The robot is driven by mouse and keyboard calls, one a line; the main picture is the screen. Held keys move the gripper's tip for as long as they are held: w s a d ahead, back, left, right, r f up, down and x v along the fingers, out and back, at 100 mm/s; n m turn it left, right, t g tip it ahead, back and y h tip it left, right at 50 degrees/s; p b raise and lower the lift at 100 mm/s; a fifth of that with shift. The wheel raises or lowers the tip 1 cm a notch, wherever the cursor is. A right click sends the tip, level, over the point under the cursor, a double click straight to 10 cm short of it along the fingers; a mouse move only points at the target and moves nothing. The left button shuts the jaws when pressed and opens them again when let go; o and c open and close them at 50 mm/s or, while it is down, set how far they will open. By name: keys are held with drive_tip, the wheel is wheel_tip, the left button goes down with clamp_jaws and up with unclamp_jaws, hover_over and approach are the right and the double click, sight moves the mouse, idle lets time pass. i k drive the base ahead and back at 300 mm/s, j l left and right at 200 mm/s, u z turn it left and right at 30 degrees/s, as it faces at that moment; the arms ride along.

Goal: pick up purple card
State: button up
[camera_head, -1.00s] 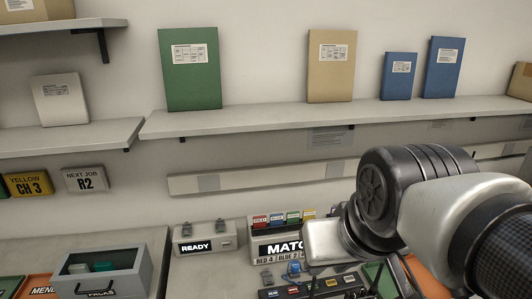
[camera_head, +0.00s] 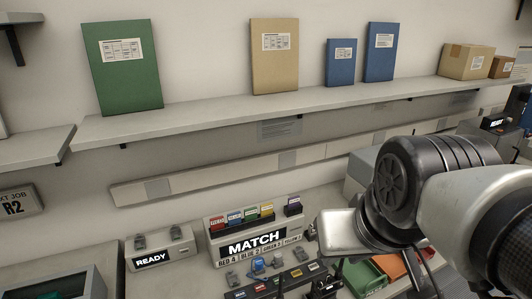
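A READY box (camera_head: 159,259) stands left of the MATCH box. Small devices and a dark labelled strip (camera_head: 290,280) lie in front. Green (camera_head: 362,277) and orange trays are at right, partly behind my arm. A shelf (camera_head: 290,97) with binders and cartons runs above.

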sight(293, 202)
drive_tip(key=l+u, duration=0.3)
drive_tip(key=l, duration=0.3)
drive_tip(key=l+u, duration=0.2)
drive_tip(key=l, duration=0.15)
drive_tip(key=i+l+u, duration=0.2)
drive_tip(key=l, duration=0.15)
drive_tip(key=k, duration=0.1)
